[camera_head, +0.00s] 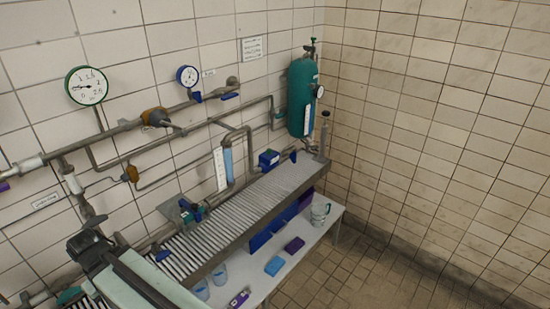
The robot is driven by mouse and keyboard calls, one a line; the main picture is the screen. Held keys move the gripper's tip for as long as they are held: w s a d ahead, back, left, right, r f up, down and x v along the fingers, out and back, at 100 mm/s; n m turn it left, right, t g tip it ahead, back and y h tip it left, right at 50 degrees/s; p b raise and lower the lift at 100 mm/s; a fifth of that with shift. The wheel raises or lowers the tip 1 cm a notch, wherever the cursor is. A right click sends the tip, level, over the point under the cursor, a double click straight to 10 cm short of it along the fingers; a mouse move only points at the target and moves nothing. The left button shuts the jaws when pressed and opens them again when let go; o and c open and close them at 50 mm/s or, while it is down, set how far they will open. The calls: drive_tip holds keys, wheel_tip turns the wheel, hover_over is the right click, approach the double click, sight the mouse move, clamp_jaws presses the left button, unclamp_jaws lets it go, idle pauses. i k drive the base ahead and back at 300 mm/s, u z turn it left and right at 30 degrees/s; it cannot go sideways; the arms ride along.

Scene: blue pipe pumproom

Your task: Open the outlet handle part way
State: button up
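Several blue valve handles show on the pipework, and I cannot tell which is the outlet handle. One blue lever (229,96) sits on the upper pipe to the right of the small blue gauge. A blue handle (162,255) is low, at the near end of the slatted rack. Another blue handle (293,156) is by the foot of the green tank. My arm comes in at the lower left, pale green and dark. Its dark end (88,242) is left of the low blue handle and looks apart from it. The fingers cannot be made out.
A slatted metal rack (225,220) runs along the wall over a white table (292,262) with cups and small blue and purple boxes. A large gauge (87,86) hangs at left. The tiled floor (385,285) at right is clear.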

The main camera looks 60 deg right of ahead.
sight(293, 156)
drive_tip(key=u, duration=0.1)
drive_tip(key=k, duration=1.1)
drive_tip(key=z, duration=0.95)
drive_tip(key=i, duration=1)
